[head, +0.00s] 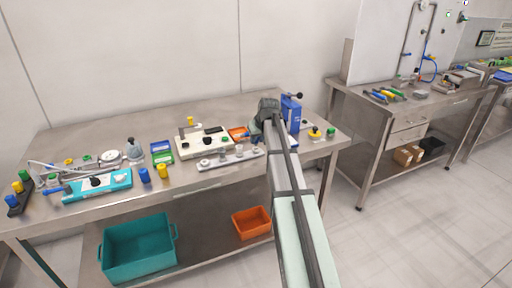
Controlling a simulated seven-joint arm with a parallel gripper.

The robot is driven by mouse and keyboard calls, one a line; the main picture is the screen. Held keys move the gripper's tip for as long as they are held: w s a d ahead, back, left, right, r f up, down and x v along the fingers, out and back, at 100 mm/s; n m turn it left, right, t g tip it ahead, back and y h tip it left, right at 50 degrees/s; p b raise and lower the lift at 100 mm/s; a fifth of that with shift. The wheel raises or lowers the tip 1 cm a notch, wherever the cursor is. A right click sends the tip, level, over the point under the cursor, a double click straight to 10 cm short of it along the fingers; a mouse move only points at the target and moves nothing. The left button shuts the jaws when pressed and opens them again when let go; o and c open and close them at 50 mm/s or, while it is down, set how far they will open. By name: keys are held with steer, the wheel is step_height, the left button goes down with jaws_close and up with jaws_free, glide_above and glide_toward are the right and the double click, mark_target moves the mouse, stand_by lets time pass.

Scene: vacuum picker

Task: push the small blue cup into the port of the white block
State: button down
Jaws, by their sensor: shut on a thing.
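My gripper (257,124) is at the far end of my arm, over the right part of the steel bench, just left of a blue press. My own wrist covers most of it. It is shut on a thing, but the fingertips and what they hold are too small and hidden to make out. A white block (190,152) with a black part on top lies on the bench to the left of my gripper. Its port cannot be told at this size. A small blue cylinder (145,175), perhaps a cup, stands near the bench's front edge; I cannot tell whether it is the task's cup.
The blue press (291,112) stands close right of my wrist. A grey rail (230,159) with several knobs lies in front of the white block. An orange tray (237,134) is beside the gripper. A teal fixture (97,186) lies left. The back of the bench is clear.

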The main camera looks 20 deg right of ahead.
steer(key=shift+r, duration=1.05)
steer(key=w+d+r, duration=0.4)
steer(key=w+d, duration=0.3)
steer(key=w+d+r, duration=0.3)
steer(key=w+d, duration=0.4)
steer(key=d, duration=0.1)
steer(key=shift+a+f, duration=0.15)
steer(key=shift+f, duration=1.25)
steer(key=shift+a+f, duration=0.1)
steer(key=shift+f, duration=1.3)
